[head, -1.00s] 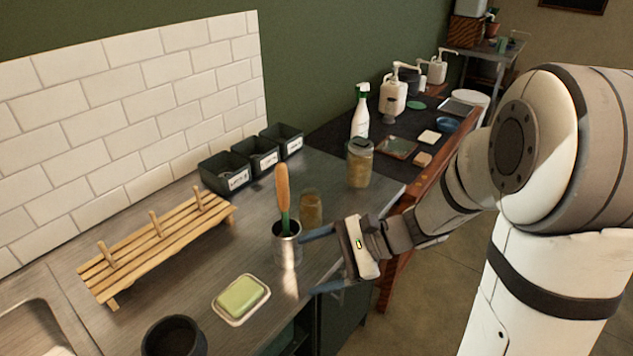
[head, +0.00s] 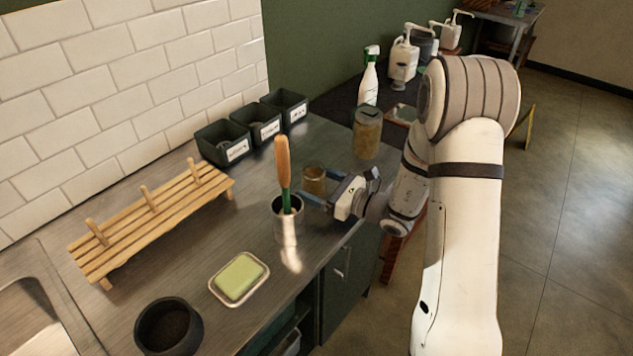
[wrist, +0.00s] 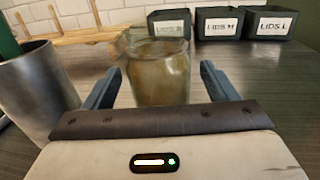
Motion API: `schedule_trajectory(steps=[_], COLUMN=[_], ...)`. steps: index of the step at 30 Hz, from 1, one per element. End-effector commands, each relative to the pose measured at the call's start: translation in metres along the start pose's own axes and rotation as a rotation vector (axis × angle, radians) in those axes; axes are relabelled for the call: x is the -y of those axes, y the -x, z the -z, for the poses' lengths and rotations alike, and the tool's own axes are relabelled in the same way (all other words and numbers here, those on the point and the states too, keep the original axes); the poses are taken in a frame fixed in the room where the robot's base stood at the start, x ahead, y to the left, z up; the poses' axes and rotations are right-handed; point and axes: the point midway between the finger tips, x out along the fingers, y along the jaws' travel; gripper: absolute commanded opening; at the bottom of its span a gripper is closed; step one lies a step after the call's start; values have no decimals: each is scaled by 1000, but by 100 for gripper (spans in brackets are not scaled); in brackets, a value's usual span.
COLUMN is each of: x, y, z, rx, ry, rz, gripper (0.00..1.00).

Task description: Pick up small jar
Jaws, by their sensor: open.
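The small jar (head: 314,180) is clear glass with brownish-yellow contents and stands upright on the steel counter, just right of the metal cup. In the wrist view the small jar (wrist: 159,68) is centred ahead. My gripper (head: 317,194) is open around the small jar's near side. In the wrist view its blue fingers (wrist: 160,78) are spread, one on each side of the jar, with a gap visible on both sides. The jar's lower front is partly hidden by the gripper body.
A metal cup (head: 287,222) with an orange-handled tool stands close left of the gripper; it shows in the wrist view too (wrist: 40,92). A taller jar (head: 367,135) stands behind right. Labelled dark bins (head: 222,143), a wooden rack (head: 150,222) and a soap dish (head: 239,279) are on the counter.

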Motion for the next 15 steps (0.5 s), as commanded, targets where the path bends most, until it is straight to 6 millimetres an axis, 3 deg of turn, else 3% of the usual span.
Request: schedule_trajectory(steps=[6, 13, 15], x=[1, 2, 2], y=[-25, -26, -26], z=[0, 1, 1], rx=[-2, -1, -1], ry=[0, 1, 1], rz=[-1, 1, 1], gripper=[80, 80, 76])
